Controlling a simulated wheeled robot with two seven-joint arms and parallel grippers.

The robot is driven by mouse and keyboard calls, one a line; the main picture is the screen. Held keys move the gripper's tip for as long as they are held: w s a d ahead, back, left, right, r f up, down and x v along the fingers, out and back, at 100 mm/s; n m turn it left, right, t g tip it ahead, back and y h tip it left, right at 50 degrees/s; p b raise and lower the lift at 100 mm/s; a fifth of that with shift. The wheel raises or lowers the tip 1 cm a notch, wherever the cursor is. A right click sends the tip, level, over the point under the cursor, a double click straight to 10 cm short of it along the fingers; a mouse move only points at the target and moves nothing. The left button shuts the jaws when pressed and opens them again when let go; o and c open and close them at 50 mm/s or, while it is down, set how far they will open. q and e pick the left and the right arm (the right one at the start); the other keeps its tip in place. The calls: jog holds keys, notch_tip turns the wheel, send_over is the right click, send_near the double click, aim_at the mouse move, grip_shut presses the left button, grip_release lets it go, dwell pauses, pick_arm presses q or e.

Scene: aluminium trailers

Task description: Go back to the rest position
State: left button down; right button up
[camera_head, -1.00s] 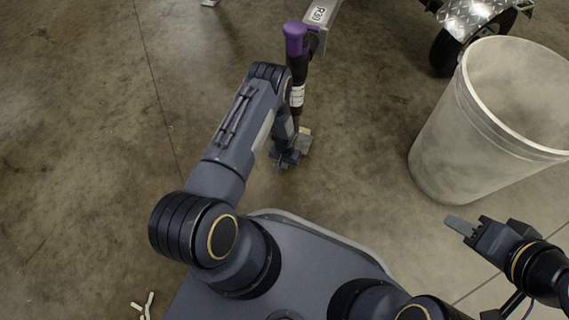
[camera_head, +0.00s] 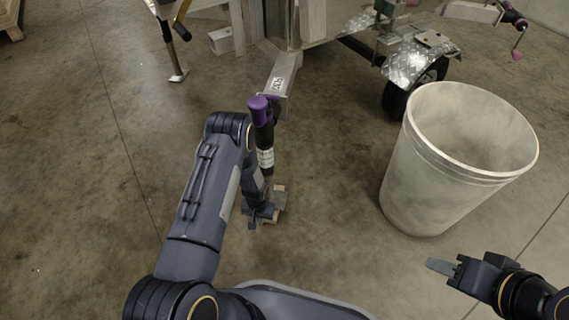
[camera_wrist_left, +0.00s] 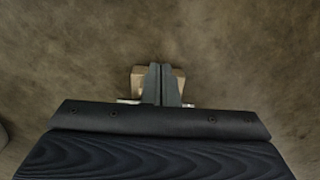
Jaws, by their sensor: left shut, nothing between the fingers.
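My left gripper (camera_head: 262,216) points down near the floor, beside the foot of the dark trailer jack with a purple top (camera_head: 264,112). In the left wrist view its two grey fingers (camera_wrist_left: 161,84) are together, with nothing between them. A pale wooden block (camera_wrist_left: 138,80) on the floor shows behind the fingers, partly hidden by them; it also shows in the head view (camera_head: 280,193). I cannot tell whether the fingers touch it. My right gripper (camera_head: 441,267) is at the lower right, pointing left over bare floor; its fingers overlap in view.
A large pale bin (camera_head: 410,190) stands on the right, between my two arms and beyond the right gripper. A trailer tongue (camera_head: 277,85) reaches to the jack. A trailer wheel (camera_head: 398,100) and fender (camera_head: 415,65) are behind the bin. The floor at left is clear.

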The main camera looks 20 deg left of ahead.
pick_arm(q)
notch_tip(320, 180, up, 24)
jog(key=w+a+n+t+h, duration=0.1)
jog(key=w+a+n+t, duration=0.1)
jog(key=w+a, duration=0.1)
jog(key=s+d+r+t+h, duration=0.1)
jog(key=s+r, duration=0.3)
jog(key=r, duration=0.4)
jog(key=s+r+h, duration=0.1)
jog(key=s+r, duration=0.3)
jog(key=r, duration=0.4)
jog(key=s+d+r+m+t, duration=0.1)
jog(key=s+d+r, duration=0.3)
jog(key=s, duration=0.5)
jog(key=s+d+r+t, duration=0.1)
jog(key=s+r+t, duration=0.1)
jog(key=s+r, duration=0.5)
notch_tip(320, 180, up, 35)
jog(key=s+p, duration=0.2)
jog(key=p, duration=3.5)
jog(key=shift+f+h, duration=0.15)
jog(key=shift+h, duration=0.25)
